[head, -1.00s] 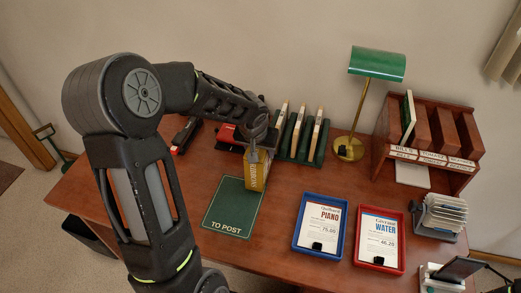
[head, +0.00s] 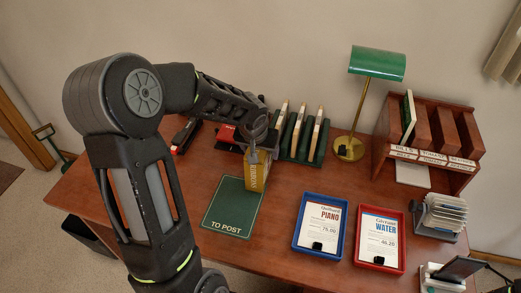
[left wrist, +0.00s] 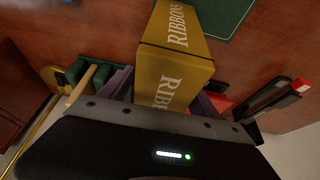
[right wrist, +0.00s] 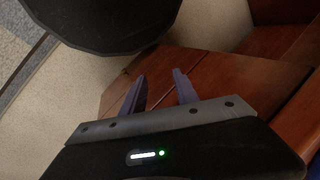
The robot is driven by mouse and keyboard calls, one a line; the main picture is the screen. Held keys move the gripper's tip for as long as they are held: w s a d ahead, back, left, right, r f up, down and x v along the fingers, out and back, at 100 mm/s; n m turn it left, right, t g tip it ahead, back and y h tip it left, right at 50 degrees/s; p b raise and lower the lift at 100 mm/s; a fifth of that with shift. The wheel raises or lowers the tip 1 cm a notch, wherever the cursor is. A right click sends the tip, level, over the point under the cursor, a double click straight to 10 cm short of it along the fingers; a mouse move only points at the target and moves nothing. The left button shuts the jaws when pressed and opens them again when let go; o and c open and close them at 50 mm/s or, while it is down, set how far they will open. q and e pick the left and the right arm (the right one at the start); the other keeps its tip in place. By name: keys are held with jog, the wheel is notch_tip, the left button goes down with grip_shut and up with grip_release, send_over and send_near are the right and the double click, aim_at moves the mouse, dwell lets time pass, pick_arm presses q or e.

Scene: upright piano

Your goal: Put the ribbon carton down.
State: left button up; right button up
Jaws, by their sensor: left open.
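The ribbon carton (head: 255,172) is a yellow box at the upper right corner of the green TO POST mat (head: 222,222). It appears upright on the desk; its exact contact with the mat is hard to tell. In the left wrist view the carton (left wrist: 172,75) shows its RIBBONS lettering and lies between my left gripper's fingers. My left gripper (head: 256,146) is open around the carton's upper end, and its fingers are partly hidden in the head view. My right gripper (right wrist: 159,76) is open and empty in the right wrist view.
A green rack (head: 302,138) stands just behind the carton. Right of the mat are a blue tray (head: 297,243), a red tray (head: 359,259) and a brass lamp (head: 349,148). A wooden sorter (head: 455,178) is at the back right. Bare desk lies between mat and blue tray.

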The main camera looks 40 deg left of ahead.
pick_arm(q)
jog(key=v, duration=1.2)
jog(key=shift+d+r, duration=0.1)
jog(key=shift+o, duration=0.3)
